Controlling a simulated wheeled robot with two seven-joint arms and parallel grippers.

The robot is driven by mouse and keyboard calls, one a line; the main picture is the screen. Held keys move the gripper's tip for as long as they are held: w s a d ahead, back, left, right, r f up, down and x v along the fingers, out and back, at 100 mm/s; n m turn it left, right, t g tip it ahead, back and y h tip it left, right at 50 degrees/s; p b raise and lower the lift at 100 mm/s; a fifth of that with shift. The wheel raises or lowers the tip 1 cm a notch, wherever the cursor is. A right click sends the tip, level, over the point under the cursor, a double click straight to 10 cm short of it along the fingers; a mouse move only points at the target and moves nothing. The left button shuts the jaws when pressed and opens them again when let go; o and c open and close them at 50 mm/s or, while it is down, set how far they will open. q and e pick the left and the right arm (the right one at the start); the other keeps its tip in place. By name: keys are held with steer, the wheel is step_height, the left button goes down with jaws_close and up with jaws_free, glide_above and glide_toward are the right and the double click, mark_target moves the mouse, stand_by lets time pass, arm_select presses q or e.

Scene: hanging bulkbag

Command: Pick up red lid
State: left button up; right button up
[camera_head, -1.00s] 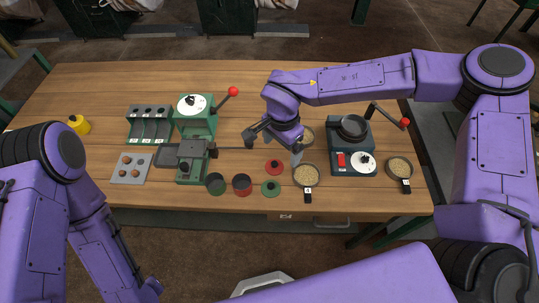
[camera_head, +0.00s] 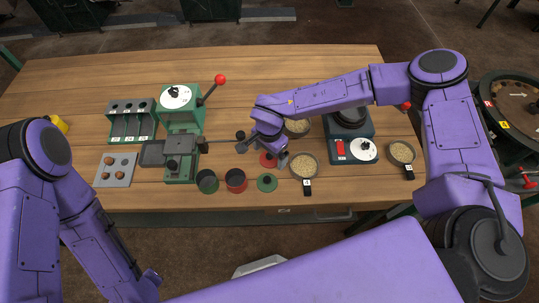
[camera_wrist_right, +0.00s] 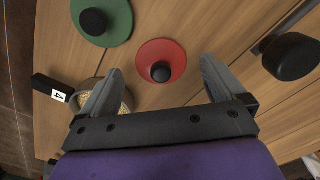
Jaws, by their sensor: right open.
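The red lid (camera_head: 268,161) lies on the wooden table and is partly covered by my right gripper in the head view. In the right wrist view the red lid (camera_wrist_right: 150,52) is a flat disc with a round black knob (camera_wrist_right: 160,72) at its centre. My right gripper (camera_head: 262,151) is open and empty above it. In the wrist view the right gripper (camera_wrist_right: 160,70) has its fingers on either side of the knob, apart from it. Their height above the table is hard to judge. My left arm shows at the left, but its gripper is not in view.
A green lid (camera_head: 267,183) lies close to the red lid. A red cup (camera_head: 236,181) and a green cup (camera_head: 207,182) stand to the left. A pan of grains (camera_head: 303,167) is just right. A green press (camera_head: 181,125) and a dark blue grinder (camera_head: 350,140) flank the area.

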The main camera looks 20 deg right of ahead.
steer(key=shift+w+f, duration=0.1)
steer(key=shift+f, duration=0.75)
steer(key=c, duration=1.1)
steer(key=shift+r, duration=0.15)
